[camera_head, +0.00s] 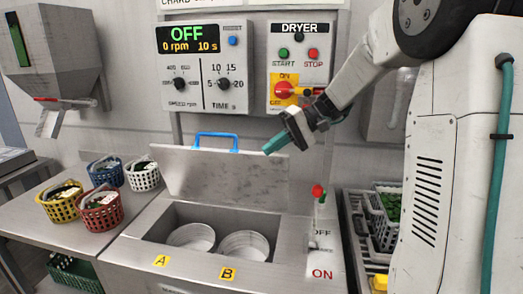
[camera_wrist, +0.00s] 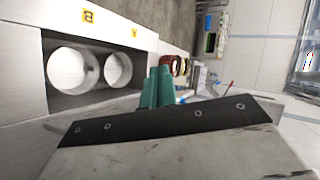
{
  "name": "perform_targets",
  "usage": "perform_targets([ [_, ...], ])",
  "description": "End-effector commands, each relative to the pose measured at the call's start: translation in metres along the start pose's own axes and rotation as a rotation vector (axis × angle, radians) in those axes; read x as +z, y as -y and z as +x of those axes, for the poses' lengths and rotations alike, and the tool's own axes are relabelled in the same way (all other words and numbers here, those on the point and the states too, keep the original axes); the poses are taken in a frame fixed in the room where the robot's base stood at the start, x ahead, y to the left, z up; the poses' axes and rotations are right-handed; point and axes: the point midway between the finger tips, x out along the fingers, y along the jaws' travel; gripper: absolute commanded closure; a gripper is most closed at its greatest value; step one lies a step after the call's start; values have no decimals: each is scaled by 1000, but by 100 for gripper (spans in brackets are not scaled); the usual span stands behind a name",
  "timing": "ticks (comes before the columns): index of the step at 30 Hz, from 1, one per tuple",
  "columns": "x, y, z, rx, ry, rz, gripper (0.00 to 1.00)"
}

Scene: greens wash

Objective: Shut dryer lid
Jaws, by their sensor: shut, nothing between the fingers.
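The dryer lid (camera_head: 230,178) is open and stands up, leaning back, behind the dryer opening. It is a flat grey metal panel with a blue handle (camera_head: 215,135) on its top edge. My gripper (camera_head: 275,143) is shut and empty, its teal fingertips near the lid's upper right corner, to the right of the handle. I cannot tell whether they touch the lid. In the wrist view the teal fingers (camera_wrist: 157,88) are together beside the dryer opening. Two round white drums (camera_head: 192,237) sit in the opening, behind yellow labels A and B.
Several small baskets (camera_head: 100,208) of greens stand on the counter to the left. The dryer panel (camera_head: 300,66) is on the wall above. A red-tipped switch lever (camera_head: 319,193) stands right of the opening by the ON and OFF marks. A crate (camera_head: 383,215) is further right.

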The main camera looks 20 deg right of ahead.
Motion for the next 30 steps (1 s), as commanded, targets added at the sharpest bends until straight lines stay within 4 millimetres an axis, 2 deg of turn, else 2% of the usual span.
perform_targets([
  [1,-24,-18,-12,-70,-41,-2,100],
  [3,-53,-38,-30,-162,-107,-27,100],
  [6,-85,-66,-54,-266,-199,-65,100],
  [10,-110,-95,-77,-353,-294,-105,100],
  [15,-123,-110,-89,-398,-349,-131,100],
  [20,-128,-104,-76,-401,-352,-135,100],
  [30,-150,-75,-14,-401,-349,-135,100],
])
